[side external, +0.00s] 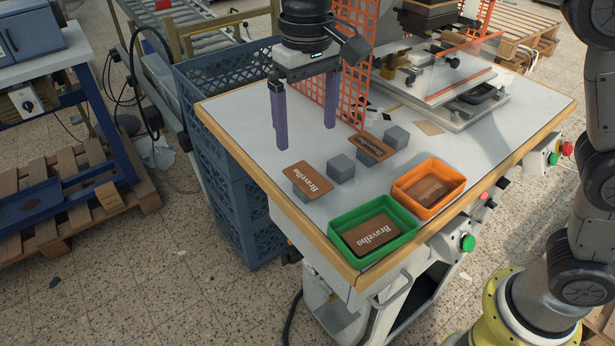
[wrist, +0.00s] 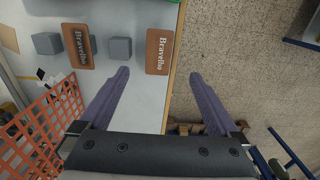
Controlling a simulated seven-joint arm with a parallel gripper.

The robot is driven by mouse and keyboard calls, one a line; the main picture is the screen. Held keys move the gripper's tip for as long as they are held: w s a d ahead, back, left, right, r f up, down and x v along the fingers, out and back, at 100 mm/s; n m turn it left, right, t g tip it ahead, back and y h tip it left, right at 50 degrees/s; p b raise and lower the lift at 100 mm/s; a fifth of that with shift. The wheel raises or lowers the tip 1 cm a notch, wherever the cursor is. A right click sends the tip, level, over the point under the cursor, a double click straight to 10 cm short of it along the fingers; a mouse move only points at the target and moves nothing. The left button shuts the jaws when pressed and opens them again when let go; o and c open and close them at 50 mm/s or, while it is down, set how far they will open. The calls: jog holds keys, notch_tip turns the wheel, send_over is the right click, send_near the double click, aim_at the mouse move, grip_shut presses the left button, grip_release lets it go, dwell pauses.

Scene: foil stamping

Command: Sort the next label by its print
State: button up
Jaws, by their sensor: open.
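A brown label (side external: 307,180) with white "Bravelho" print rests on a grey block near the table's left edge; it also shows in the wrist view (wrist: 160,51). The green tray (side external: 390,252) holds a brown label (side external: 371,235) with clear "Bravelho" print. The orange tray (side external: 445,204) holds a brown label (side external: 430,189) whose print is unclear. My gripper (side external: 306,138) is open and empty above the table's left side, its fingers (wrist: 160,74) apart from both labels.
Bare grey cubes (side external: 341,167) (side external: 397,137) stand beside the labels. An orange mesh guard (side external: 345,70) rises behind them, with the stamping press (side external: 450,80) to its right. Blue crates (side external: 225,90) stand left of the table.

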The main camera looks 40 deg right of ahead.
aim_at(307, 178)
notch_tip(307, 178, down, 9)
jog(key=shift+w+d+f, duration=0.1)
jog(key=shift+d, duration=0.05)
jog(key=c, duration=1.4)
